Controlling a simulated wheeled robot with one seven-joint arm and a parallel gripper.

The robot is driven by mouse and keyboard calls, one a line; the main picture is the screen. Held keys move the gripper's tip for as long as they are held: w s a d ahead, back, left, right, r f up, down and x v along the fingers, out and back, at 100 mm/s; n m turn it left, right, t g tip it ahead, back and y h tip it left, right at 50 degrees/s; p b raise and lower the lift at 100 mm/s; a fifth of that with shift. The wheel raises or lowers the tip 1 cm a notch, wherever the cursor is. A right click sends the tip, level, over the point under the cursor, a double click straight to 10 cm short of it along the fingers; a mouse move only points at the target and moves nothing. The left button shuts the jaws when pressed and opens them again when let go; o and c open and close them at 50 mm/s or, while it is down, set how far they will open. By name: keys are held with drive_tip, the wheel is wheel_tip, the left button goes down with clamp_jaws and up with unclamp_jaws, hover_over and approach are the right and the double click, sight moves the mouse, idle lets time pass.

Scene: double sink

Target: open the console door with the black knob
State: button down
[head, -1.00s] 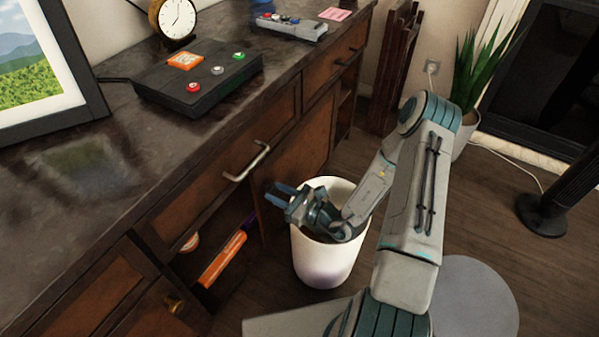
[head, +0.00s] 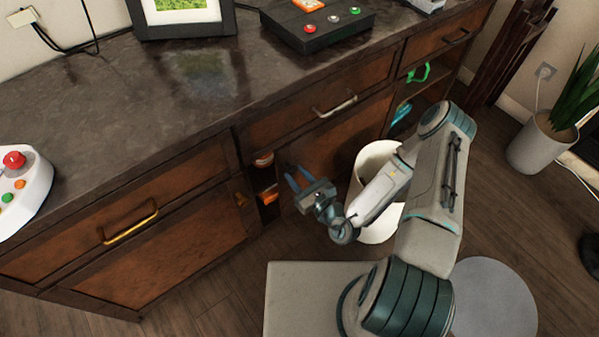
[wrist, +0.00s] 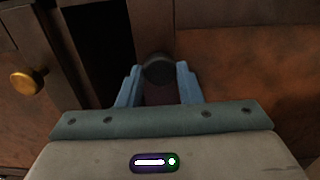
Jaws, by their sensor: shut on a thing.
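The black knob (wrist: 158,68) sits between the two blue fingers of my gripper (wrist: 157,85) in the wrist view. My gripper is shut on it. In the head view my gripper (head: 298,180) is at the left part of the brown console door (head: 345,143), and the knob cannot be made out there. The door stands below the drawer with the silver handle (head: 336,106). A narrow dark gap with orange items (head: 267,195) is open to its left. An open shelf space with green (head: 418,73) and teal items shows to its right.
A white bin (head: 377,160) stands close to the door, behind my forearm. A door with a brass knob (head: 240,199) is left of the gap; that knob is also in the wrist view (wrist: 27,82). A potted plant (head: 545,140) stands at the right.

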drive_tip(key=shift+f, duration=0.1)
drive_tip(key=c, duration=1)
unclamp_jaws()
drive_tip(key=p+v, duration=0.2)
drive_tip(key=v, duration=1.1)
drive_tip(key=shift+s+d, duration=0.25)
